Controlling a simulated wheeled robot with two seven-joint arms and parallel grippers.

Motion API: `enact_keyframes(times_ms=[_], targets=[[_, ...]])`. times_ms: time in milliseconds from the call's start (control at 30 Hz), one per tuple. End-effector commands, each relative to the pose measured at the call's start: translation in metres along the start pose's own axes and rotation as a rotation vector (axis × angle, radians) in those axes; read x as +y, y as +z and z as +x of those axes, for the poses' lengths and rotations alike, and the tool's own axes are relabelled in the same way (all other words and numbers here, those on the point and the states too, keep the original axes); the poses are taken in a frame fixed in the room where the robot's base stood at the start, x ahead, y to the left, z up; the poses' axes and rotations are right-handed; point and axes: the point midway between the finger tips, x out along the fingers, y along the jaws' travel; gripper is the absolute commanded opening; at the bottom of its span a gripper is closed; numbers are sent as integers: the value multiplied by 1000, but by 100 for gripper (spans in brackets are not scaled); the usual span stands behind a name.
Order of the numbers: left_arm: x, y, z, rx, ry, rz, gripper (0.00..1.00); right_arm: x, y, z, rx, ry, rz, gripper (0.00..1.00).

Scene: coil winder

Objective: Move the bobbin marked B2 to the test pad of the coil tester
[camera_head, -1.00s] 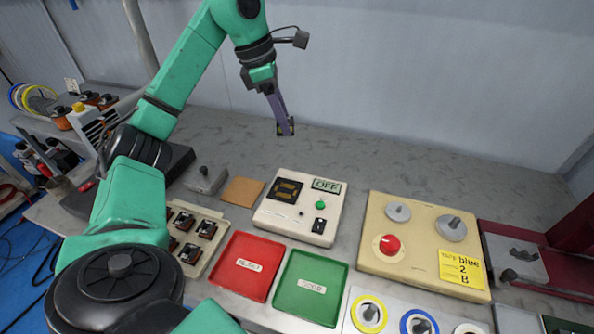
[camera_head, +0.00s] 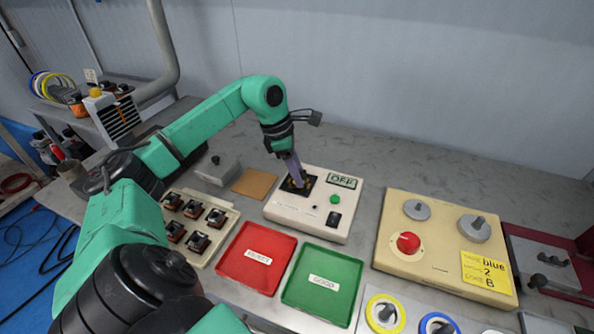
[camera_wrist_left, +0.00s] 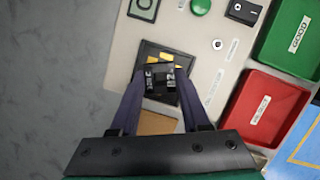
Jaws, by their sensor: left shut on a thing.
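The coil tester (camera_head: 285,212) is a cream box with a black test pad (camera_head: 312,181), a display reading OFF (camera_head: 342,181), a green button and a black switch. My left gripper (camera_head: 298,183) points down at the test pad. In the left wrist view its fingers (camera_wrist_left: 160,88) are shut on a small dark bobbin (camera_wrist_left: 160,76), which is over the black pad (camera_wrist_left: 148,50) with yellow pieces beside it. White marks on the bobbin look partly like "B2" but are not clear. I cannot tell whether it touches the pad. My right gripper is out of view.
A rack (camera_head: 225,236) with several bobbins stands left of the tester. A red REJECT tray (camera_head: 250,244) and a green GOOD tray (camera_head: 335,270) lie in front. A cream panel (camera_head: 400,258) with a red knob and yellow note is on the right.

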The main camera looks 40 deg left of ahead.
Motion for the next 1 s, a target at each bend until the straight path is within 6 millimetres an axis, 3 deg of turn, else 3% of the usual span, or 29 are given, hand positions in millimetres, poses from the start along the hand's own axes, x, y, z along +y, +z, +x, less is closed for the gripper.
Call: enact_keyframes(times_ms=[33, 100, 467, 567, 800, 1000], targets=[[0, 0, 1, 0, 0, 0, 54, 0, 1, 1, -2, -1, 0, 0], [0, 0, 1, 0, 0, 0, 76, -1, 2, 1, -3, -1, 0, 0], [0, 1, -4, 0, 0, 0, 76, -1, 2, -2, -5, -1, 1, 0], [1, 1, -20, -1, 4, 0, 76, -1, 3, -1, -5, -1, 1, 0], [1, 2, -89, -3, 4, 0, 76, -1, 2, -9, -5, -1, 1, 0], [0, 1, -120, -1, 1, 0, 76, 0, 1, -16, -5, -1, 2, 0]])
